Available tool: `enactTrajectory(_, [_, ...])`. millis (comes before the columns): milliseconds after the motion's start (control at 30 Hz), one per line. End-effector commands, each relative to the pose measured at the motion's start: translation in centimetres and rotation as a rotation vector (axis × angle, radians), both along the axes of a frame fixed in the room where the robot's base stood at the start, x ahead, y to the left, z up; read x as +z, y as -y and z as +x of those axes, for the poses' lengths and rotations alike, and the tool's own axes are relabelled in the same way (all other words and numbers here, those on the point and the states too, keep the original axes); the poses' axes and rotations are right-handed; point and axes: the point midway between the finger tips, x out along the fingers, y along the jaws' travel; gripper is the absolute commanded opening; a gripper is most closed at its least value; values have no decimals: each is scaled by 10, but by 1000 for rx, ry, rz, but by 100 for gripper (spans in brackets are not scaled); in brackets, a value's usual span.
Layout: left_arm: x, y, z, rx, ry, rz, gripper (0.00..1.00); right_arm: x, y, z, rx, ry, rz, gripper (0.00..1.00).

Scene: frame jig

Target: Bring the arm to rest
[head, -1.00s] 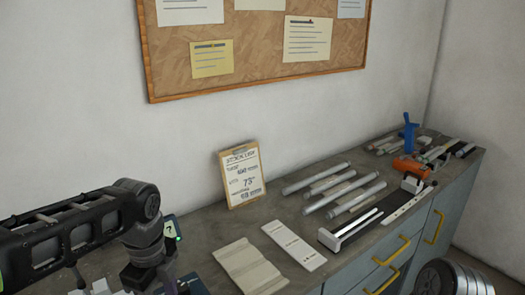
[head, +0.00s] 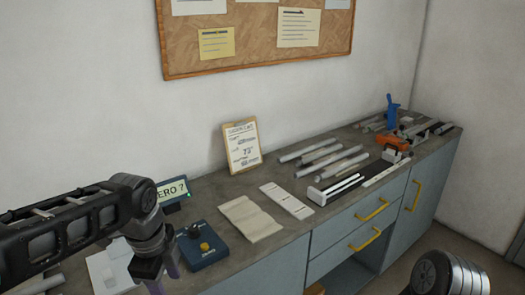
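My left arm comes in from the left edge, and its gripper (head: 160,284) points down at the bottom of the head view, over the left part of the bench. Its fingertips are cut off by the frame edge, so I cannot tell whether it is open or shut. Part of my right arm (head: 447,274) shows at the bottom right, in front of the cabinet. Its gripper is out of view.
The grey bench (head: 215,187) holds a blue box with a yellow knob (head: 203,247), a small display (head: 172,190), a folded cloth (head: 250,218), a white card (head: 286,200), several tubes (head: 318,153), a jig (head: 337,188), an orange tool (head: 395,143) and a clipboard (head: 242,146). Yellow-handled drawers (head: 371,210) are below.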

Motion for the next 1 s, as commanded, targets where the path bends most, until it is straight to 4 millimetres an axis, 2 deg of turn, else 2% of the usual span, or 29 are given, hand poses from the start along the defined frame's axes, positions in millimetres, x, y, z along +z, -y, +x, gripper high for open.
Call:
enactTrajectory(200, [-8, 24, 31, 231, 120, -126, 52, 0, 0, -1, 1, -2, 0, 36])
enactTrajectory(333, [-32, 46, 51, 418, 157, -246, 52, 0, 0, -1, 1, -2, 0, 36])
enactTrajectory(467, [-78, 72, 65, 675, 140, -397, 52, 0, 0, -1, 1, -2, 0, 36])
enactTrajectory(567, [-143, 94, 63, 965, 69, -529, 52, 0, 0, -1, 1, -2, 0, 36])
enactTrajectory(600, [-175, 102, 54, 1102, 25, -573, 52, 0, 0, -1, 1, -2, 0, 36])
enactTrajectory(667, [-221, 109, 36, 1301, -41, -618, 52, 0, 0, -1, 1, -2, 0, 36])
enactTrajectory(700, [-249, 112, 19, 1416, -81, -629, 52, 0, 0, -1, 1, -2, 0, 36])
enactTrajectory(767, [-288, 114, -11, 1564, -139, -621, 52, 0, 0, -1, 1, -2, 0, 36])
enactTrajectory(800, [-310, 115, -33, 1641, -175, -602, 52, 0, 0, -1, 1, -2, 0, 36])
enactTrajectory(900, [-352, 115, -89, 1746, -251, -519, 52, 0, 0, -1, 1, -2, 0, 36])
enactTrajectory(1000, [-375, 118, -136, 1771, -325, -428, 52, 0, 0, -1, 1, -2, 0, 36])
